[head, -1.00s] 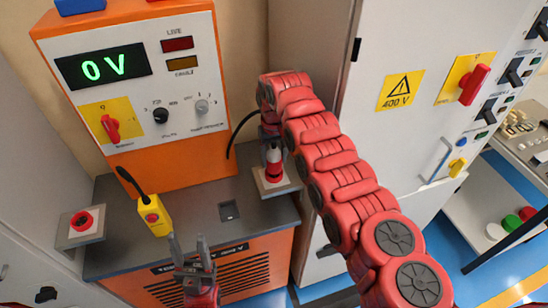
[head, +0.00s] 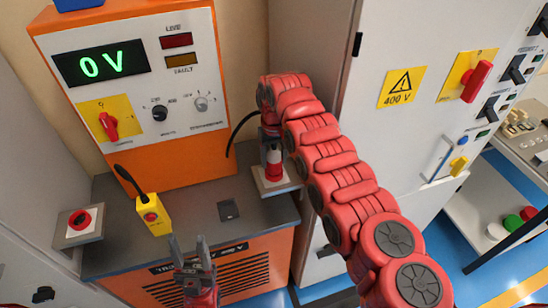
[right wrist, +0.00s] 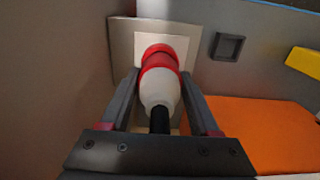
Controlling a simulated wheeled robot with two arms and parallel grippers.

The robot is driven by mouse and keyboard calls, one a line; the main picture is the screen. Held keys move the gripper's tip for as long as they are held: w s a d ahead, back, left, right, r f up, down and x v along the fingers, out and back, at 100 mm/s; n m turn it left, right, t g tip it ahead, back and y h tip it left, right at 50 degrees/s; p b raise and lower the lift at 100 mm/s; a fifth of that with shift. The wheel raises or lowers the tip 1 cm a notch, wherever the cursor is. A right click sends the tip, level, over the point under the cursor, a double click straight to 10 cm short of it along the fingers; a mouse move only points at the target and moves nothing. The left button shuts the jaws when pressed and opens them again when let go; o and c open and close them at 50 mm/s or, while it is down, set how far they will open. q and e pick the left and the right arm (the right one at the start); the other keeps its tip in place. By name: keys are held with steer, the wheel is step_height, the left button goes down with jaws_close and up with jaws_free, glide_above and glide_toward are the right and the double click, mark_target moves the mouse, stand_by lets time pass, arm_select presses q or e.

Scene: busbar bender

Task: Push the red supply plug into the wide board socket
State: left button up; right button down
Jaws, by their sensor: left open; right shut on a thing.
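The red supply plug (right wrist: 158,82), with a red front and a white rear body, is between the fingers of my right gripper (right wrist: 159,77), which is shut on it. A black cable leaves its rear. Its red front meets a pale square socket plate (right wrist: 122,45) on the bench; how deep it sits I cannot tell. In the head view the plug (head: 274,158) stands upright over the plate (head: 289,184), below my right wrist. My left gripper (head: 190,241) is open and empty near the bench's front edge.
A second, smaller plate (head: 97,234) with a red ring is at the bench's left. A yellow pendant box (head: 154,222) and a dark square fitting (head: 228,210) lie between. The orange supply cabinet (head: 175,158) reads 0 V. A grey 400 V cabinet (head: 375,135) stands right.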

mark_target(273, 149)
steer(key=shift+s+f+b, duration=0.1)
steer(key=shift+f+b, duration=0.55)
steer(key=shift+f, duration=0.45)
steer(key=shift+c, duration=2.2)
jaws_free()
steer(key=o, duration=0.4)
step_height(273, 149, up, 8)
steer(key=shift+a+r+b, duration=0.1)
steer(key=shift+b, duration=1)
step_height(273, 149, up, 8)
steer(key=p, duration=0.7)
steer(key=shift+r, duration=0.25)
steer(key=shift+d+r+p, duration=0.2)
steer(key=shift+r+p, duration=0.05)
steer(key=shift+p, duration=0.15)
steer(key=shift+a+r, duration=0.1)
